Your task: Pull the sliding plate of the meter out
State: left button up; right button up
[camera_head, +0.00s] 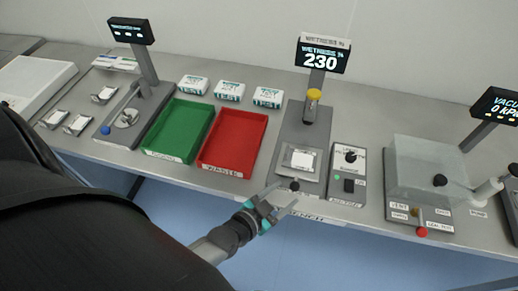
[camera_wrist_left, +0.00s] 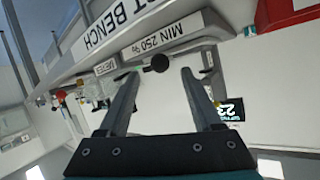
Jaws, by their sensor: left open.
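The wetness meter (camera_head: 291,139) stands on the bench with a display (camera_head: 322,57) reading 230. Its sliding plate (camera_head: 299,160) sits in the front of the base, with a pale square sample (camera_head: 302,160) on it. A dark knob (camera_head: 294,185) is at the plate's front edge. My left gripper (camera_head: 285,197) is open and empty just in front of the knob, at the bench's front edge. In the left wrist view, the knob (camera_wrist_left: 159,63) appears between the open fingertips (camera_wrist_left: 160,74); I cannot tell whether they touch it. My right gripper is not in view.
A red tray (camera_head: 258,146) and a green tray (camera_head: 205,130) lie left of the meter. A control box (camera_head: 348,165) with a black knob stands close on its right, then a clear vacuum chamber (camera_head: 425,165). Open space lies before the bench's front edge.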

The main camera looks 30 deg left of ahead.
pick_arm(q)
jog(key=v, duration=1)
jog(key=shift+s, duration=0.25)
jog(key=shift+a, duration=0.1)
jog(key=s+a+f+g+y+b, duration=0.1)
jog(key=s+f+g+b, duration=0.2)
jog(key=f, duration=0.7)
jog(key=s+a+f+n+g+b, duration=0.15)
jog(key=f+b, duration=0.25)
jog(key=f, duration=0.7)
jog(key=s+f+g+y+b, duration=0.1)
jog(key=s+f+g+b, duration=0.2)
jog(key=f, duration=0.7)
jog(key=s+a+f+n+g+y+b, duration=0.1)
jog(key=s+f+g+b, duration=0.3)
jog(key=s+f+b, duration=0.4)
jog(key=s+f, duration=0.5)
jog(key=f, duration=0.5)
jog(key=shift+a+g+b, duration=0.25)
jog(key=shift+g+b, duration=0.1)
jog(key=shift+b, duration=0.05)
